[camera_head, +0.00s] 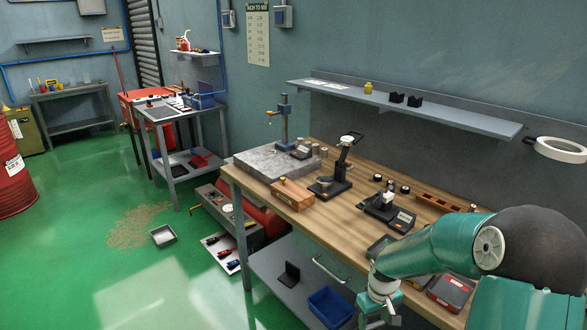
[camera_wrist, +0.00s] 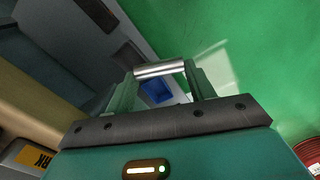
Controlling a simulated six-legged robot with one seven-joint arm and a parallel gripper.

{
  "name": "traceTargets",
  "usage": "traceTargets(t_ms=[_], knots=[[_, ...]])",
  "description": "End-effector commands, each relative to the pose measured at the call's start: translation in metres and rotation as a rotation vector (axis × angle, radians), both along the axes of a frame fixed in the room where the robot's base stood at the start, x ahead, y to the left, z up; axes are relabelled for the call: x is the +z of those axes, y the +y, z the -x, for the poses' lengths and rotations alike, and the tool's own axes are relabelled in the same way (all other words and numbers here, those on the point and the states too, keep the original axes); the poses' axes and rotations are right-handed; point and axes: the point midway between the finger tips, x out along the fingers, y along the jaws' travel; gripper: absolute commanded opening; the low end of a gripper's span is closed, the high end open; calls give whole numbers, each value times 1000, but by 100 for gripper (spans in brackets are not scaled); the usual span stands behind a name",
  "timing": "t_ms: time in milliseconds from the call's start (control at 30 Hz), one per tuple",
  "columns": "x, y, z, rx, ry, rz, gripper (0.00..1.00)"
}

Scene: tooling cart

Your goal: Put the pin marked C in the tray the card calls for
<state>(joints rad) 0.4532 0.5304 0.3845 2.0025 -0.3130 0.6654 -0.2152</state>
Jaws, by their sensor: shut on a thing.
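My gripper (camera_wrist: 160,75) is shut on a bright metal pin (camera_wrist: 159,69), which lies crosswise between the two fingertips in the wrist view. No letter on the pin can be read. In the head view my wrist reaches down at the bench's front edge, and the pin cannot be made out there. A dark tray (camera_head: 380,247) and a dark tray with red in it (camera_head: 452,291) sit on the wooden bench beside my arm, partly hidden by it. In the wrist view a yellow label (camera_wrist: 33,157) ending in "RK" shows at lower left. No card can be read.
The wooden bench (camera_head: 290,212) holds a grey stone plate (camera_head: 262,160), gauges and a wooden block (camera_head: 292,193). A blue bin (camera_head: 331,306) stands on the lower shelf. A wall shelf (camera_head: 430,113) runs above. A small metal tray (camera_head: 163,235) lies on the green floor, otherwise largely open.

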Motion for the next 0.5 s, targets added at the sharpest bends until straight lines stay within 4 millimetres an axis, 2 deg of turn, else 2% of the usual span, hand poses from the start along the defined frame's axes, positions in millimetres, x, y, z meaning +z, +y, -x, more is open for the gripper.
traceTargets(t_ms=[33, 100, 400, 500], knots=[[-9, 12, -9, -39, 1, -1, 25], [-18, 23, -20, -106, 0, -1, 25], [-53, 65, -59, -351, 0, 1, 25], [-52, 62, -56, -348, 5, 4, 25]])
